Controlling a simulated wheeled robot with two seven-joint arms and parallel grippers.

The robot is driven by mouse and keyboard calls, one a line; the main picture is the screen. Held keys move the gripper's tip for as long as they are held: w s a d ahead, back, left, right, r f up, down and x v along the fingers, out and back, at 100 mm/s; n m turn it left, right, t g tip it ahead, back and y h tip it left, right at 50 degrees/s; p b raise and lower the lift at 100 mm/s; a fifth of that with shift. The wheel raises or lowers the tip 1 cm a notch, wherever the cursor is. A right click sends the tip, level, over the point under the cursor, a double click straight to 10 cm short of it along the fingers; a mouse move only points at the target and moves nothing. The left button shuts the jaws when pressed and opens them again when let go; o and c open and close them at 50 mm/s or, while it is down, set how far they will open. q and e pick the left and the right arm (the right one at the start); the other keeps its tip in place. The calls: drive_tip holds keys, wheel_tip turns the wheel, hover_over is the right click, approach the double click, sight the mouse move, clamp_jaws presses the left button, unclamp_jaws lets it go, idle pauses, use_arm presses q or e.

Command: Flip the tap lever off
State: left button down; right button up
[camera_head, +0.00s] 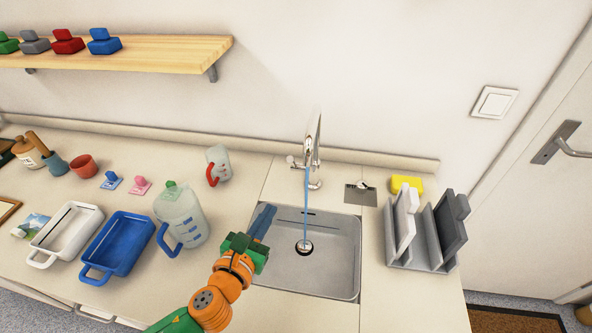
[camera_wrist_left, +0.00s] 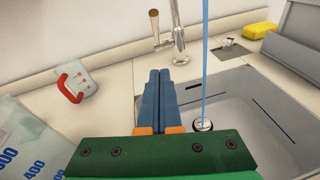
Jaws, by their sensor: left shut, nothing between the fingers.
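The chrome tap (camera_head: 315,140) stands behind the sink, and a blue stream of water (camera_head: 305,210) runs from it into the basin. Its lever (camera_head: 292,160) sticks out on the left side of the tap. In the left wrist view the lever (camera_wrist_left: 154,28) stands upright with a brownish tip, beyond and slightly left of my fingertips. My left gripper (camera_head: 268,208) is over the sink's left edge, shut and empty, its blue fingers together (camera_wrist_left: 159,75). It is apart from the lever. My right gripper is not in view.
The sink (camera_head: 335,285) lies below. A jug (camera_head: 182,215) and a red-handled cup (camera_head: 218,165) stand to the left, beyond them blue (camera_head: 118,245) and white (camera_head: 65,233) trays. A grey rack (camera_head: 425,235) and yellow sponge (camera_head: 408,184) are to the right.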

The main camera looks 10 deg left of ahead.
use_arm(q)
drive_tip(key=s+r, duration=0.1)
drive_tip(key=s, duration=0.2)
approach(293, 163)
wheel_tip(293, 163, down, 5)
drive_tip(key=w, duration=0.3)
drive_tip(key=w+r+p, duration=0.1)
drive_tip(key=w, duration=0.1)
drive_tip(key=w+r, duration=0.1)
drive_tip(key=shift+w+d+p, duration=0.1)
drive_tip(key=shift+w+p, duration=0.2)
drive_tip(key=shift+w, duration=0.05)
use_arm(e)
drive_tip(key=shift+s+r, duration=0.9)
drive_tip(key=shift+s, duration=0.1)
